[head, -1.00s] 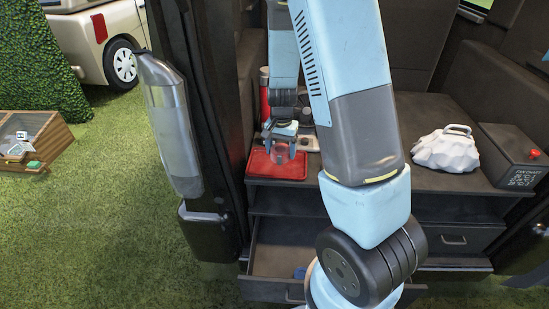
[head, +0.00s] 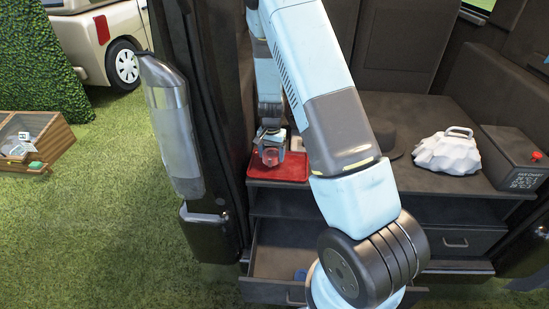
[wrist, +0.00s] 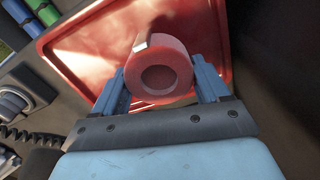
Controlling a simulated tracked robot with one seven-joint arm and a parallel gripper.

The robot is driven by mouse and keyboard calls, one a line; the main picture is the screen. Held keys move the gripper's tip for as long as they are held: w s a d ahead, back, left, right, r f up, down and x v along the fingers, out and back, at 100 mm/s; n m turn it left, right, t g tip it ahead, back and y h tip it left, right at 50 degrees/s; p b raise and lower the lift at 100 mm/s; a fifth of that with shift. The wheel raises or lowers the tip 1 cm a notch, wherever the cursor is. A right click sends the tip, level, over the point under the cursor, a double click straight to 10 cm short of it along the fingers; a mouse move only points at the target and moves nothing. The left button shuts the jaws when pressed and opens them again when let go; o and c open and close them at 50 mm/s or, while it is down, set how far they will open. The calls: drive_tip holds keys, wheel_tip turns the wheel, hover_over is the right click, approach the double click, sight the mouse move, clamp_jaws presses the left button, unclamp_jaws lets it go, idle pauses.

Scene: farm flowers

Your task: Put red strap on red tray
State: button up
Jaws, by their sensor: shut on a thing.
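The red strap (wrist: 178,54) is a rolled ring with a pale end piece, held between the two blue fingers of my gripper (wrist: 160,84) in the wrist view. My gripper (head: 270,152) is shut on it, and the strap also shows as a small red roll in the head view (head: 270,157). The red tray (head: 294,172) lies on the dark counter at its left front end. The strap is over the tray; I cannot tell whether it touches the tray floor. The tray's rim and floor fill much of the wrist view (wrist: 80,48).
A white lumpy object with a handle (head: 446,152) and a dark box with a red button (head: 514,156) stand on the counter's right. An open drawer (head: 280,262) juts out below the tray. The dark door frame (head: 205,110) is close on the left.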

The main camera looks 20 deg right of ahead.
drive_tip(key=shift+f, duration=1.15)
drive_tip(key=shift+f, duration=0.1)
drive_tip(key=o, duration=1.2)
